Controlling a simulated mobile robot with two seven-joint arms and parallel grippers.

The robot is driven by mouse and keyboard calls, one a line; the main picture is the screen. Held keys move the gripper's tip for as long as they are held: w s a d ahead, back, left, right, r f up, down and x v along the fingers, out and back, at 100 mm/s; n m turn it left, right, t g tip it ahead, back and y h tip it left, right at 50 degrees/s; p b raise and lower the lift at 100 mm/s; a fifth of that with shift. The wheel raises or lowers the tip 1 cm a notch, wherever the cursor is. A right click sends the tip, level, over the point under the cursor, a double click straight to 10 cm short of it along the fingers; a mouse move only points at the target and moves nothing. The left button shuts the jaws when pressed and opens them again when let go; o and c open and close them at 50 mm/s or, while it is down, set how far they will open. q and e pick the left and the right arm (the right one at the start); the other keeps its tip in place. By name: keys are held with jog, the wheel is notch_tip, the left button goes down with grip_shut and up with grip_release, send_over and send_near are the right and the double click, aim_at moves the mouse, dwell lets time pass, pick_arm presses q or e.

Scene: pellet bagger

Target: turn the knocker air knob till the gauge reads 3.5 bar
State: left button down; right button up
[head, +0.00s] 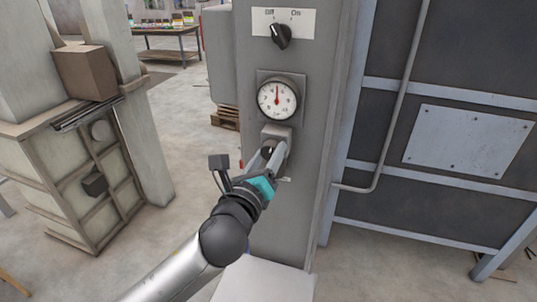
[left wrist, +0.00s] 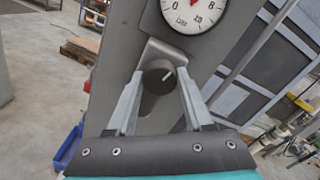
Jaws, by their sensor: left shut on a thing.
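The round dark knocker air knob (left wrist: 160,77) sits on a grey bracket below the gauge, on the front of a grey column. Its white mark points up and to the right in the left wrist view. My left gripper (head: 268,153) is shut on the knob, one finger at each side. In the head view the fingers hide much of the knob. The round white gauge (head: 277,99) has a red needle that points about straight up; its figures are too small to read surely there. In the left wrist view the gauge (left wrist: 192,14) is cut off at the top. My right gripper is out of view.
An off/on switch (head: 281,36) is above the gauge on the grey column (head: 330,60). A pipe (head: 402,95) and a dark framed panel stand to the right. A crate-like bin (head: 85,180) with a brown box (head: 86,72) is at left. Open floor lies between.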

pick_arm(q)
jog(key=shift+n, duration=0.4)
jog(key=n+p, duration=0.1)
jog(key=n, duration=0.2)
jog(key=shift+n+p, duration=0.8)
jog(key=shift+n, duration=1.7)
jog(key=shift+c, duration=1.5)
grip_release()
